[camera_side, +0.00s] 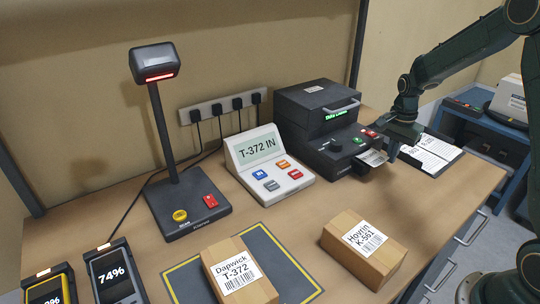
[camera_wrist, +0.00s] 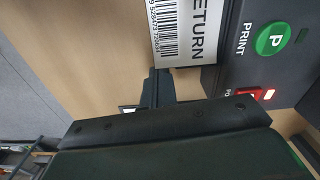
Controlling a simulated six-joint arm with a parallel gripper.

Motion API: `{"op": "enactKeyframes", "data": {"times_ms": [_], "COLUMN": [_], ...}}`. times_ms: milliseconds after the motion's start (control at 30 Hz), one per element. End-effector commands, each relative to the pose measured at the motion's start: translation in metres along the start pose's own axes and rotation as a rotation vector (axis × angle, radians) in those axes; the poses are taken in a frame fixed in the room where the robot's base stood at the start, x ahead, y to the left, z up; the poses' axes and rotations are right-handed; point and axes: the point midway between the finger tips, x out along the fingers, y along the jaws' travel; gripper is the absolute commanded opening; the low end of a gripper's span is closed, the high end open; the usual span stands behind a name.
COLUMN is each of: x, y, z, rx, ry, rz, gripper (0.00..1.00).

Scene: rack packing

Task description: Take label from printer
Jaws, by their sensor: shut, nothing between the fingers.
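The label printer (camera_side: 318,112) is a dark box with a green-lit display on the desk against the wall. A white label (camera_side: 373,157) sticks out of its front. In the wrist view the label (camera_wrist: 186,32) shows a barcode and the word RETURN, beside the printer's green PRINT button (camera_wrist: 272,38). My gripper (camera_side: 392,148) is just right of the label in the side view. In the wrist view its dark fingers (camera_wrist: 156,84) are shut and empty, close by the label's edge. I cannot tell whether they touch it.
A clipboard with printed sheets (camera_side: 431,152) lies right of the printer. A white console (camera_side: 268,163) reads T-372 IN. Two cartons, Dapwick (camera_side: 263,292) and Hovrin (camera_side: 350,222), sit in front, the first on a dark mat (camera_side: 288,258). A scanner stand (camera_side: 166,140) is at left.

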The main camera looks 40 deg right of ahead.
Motion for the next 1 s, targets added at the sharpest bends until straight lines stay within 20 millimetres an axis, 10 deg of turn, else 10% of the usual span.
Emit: {"op": "enactKeyframes", "data": {"times_ms": [367,1000], "x": [0.0,0.0], "y": [0.0,0.0], "z": [0.034,0.019], "rx": [-0.001,0.003], "ry": [0.0,0.0], "rz": [0.0,0.0], "gripper": [0.0,0.0]}}
